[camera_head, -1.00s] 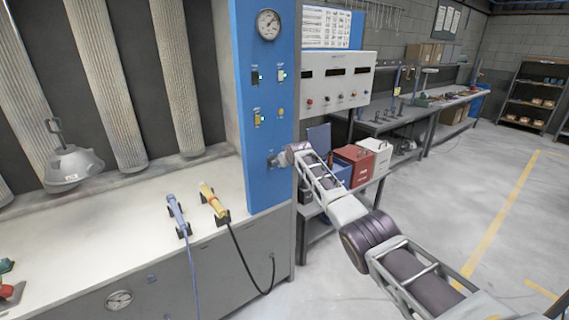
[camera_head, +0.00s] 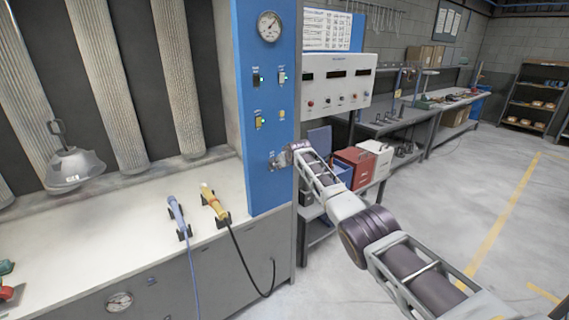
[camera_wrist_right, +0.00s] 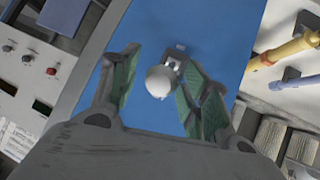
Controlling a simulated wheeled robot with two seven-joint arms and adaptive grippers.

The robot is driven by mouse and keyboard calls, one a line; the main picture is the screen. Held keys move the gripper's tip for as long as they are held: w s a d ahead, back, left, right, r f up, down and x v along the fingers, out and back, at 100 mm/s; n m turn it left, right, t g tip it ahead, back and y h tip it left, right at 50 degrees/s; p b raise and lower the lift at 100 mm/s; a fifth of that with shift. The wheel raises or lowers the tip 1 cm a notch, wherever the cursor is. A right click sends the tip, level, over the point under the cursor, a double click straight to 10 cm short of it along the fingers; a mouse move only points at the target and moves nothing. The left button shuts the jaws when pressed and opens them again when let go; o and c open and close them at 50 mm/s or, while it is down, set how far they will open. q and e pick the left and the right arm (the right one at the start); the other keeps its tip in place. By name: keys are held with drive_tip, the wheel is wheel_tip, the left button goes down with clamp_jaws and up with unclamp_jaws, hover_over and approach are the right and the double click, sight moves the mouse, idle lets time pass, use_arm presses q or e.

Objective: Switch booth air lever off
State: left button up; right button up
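The booth air lever shows in the right wrist view as a round white knob (camera_wrist_right: 158,82) on a small grey mount against the blue panel (camera_wrist_right: 190,25). My right gripper (camera_wrist_right: 160,57) is open, with its green-padded fingers on either side of the knob and a visible gap to each. In the head view my right gripper (camera_head: 277,161) is at the lower part of the blue panel (camera_head: 262,185). There the lever is too small and covered to make out. My left gripper is not in view.
Above on the panel are a round gauge (camera_head: 270,26) and small switches (camera_head: 258,120). A blue tool (camera_head: 176,212) and a yellow tool (camera_head: 211,200) rest in holders on the white bench (camera_head: 120,220) to the left. A grey hood (camera_head: 76,170) hangs further left.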

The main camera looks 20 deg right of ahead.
drive_tip(key=shift+s, duration=0.1)
idle(0.3)
drive_tip(key=shift+s, duration=0.1)
drive_tip(key=v, duration=1.1)
drive_tip(key=shift+s+r, duration=0.2)
drive_tip(key=shift+s, duration=0.05)
idle(1.2)
idle(0.5)
